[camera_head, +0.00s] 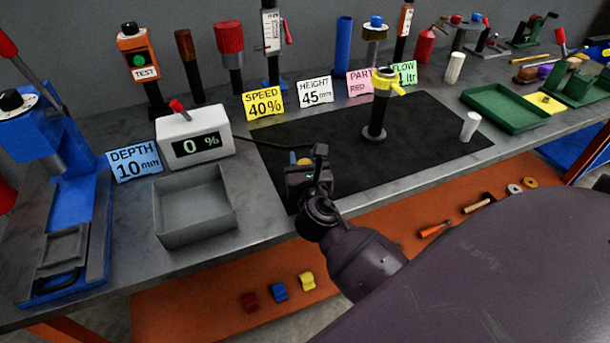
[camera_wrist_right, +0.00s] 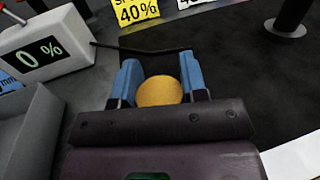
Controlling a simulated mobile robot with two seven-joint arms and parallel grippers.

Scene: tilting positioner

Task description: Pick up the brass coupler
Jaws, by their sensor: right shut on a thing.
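The brass coupler (camera_wrist_right: 160,91) shows as a rounded yellow-gold piece between the two blue fingers of my right gripper (camera_wrist_right: 160,85) in the right wrist view. The gripper is shut on it. In the head view my right gripper (camera_head: 302,164) is over the left part of the black mat, and only a small bit of gold shows at its fingers. The wrist hides most of the coupler there. I cannot tell whether the coupler touches the mat. My left gripper is not in view.
A grey open bin (camera_head: 193,240) and a white 0 % display box (camera_head: 192,136) stand left of the gripper. The black mat (camera_head: 420,150) carries a yellow-topped black post (camera_head: 377,115). A white cylinder (camera_head: 470,126) stands at the mat's right. Sign cards line the back.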

